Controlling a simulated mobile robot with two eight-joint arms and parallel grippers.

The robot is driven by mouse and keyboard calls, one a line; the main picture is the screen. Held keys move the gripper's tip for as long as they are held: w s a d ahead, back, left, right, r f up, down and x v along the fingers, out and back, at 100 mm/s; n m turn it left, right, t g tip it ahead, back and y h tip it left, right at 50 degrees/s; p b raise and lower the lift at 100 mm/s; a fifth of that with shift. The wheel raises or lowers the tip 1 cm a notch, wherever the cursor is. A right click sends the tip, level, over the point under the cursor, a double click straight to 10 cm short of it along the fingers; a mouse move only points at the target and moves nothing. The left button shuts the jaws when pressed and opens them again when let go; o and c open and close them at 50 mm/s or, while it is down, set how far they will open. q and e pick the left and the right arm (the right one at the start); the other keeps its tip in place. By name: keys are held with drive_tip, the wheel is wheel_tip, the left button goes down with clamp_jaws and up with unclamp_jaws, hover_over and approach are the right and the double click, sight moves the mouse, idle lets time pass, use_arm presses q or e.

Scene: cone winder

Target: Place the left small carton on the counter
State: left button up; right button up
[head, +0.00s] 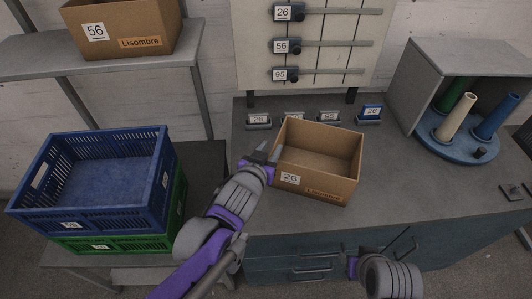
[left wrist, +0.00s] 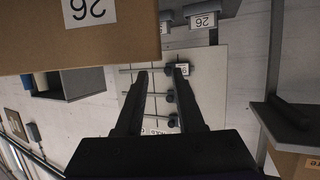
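An open, empty brown carton labelled 26 (head: 335,165) stands upright on the grey counter (head: 430,195). It fills the upper left of the left wrist view (left wrist: 70,45), upside down. My left gripper (head: 264,152) is just left of this carton, with its fingers apart. In the left wrist view its two fingers (left wrist: 163,100) have nothing between them. Another brown carton, labelled 56 (head: 150,22), stands on the upper left shelf, partly cut off. My right arm shows at the bottom right, near the counter front; its fingertips cannot be made out.
A blue crate (head: 160,165) sits on a green crate (head: 178,215) at the left. Several small numbered blocks stand behind the carton, below a rod panel (head: 310,85). A round blue base (head: 440,145) with cones stands at the right.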

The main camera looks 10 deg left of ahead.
use_arm(q)
drive_tip(key=s+a+f+n+g+y, duration=0.1)
drive_tip(key=s+a+f+g, duration=0.3)
drive_tip(key=s, duration=0.6)
drive_tip(key=s+a+f+n+g+y, duration=0.1)
drive_tip(key=s+a+f+g, duration=0.3)
drive_tip(key=s, duration=0.7)
drive_tip(key=a+f, duration=0.2)
drive_tip(key=a, duration=0.2)
drive_tip(key=shift+s+f+g+y, duration=0.25)
drive_tip(key=shift+f+g+y, duration=0.05)
drive_tip(key=shift+f, duration=0.1)
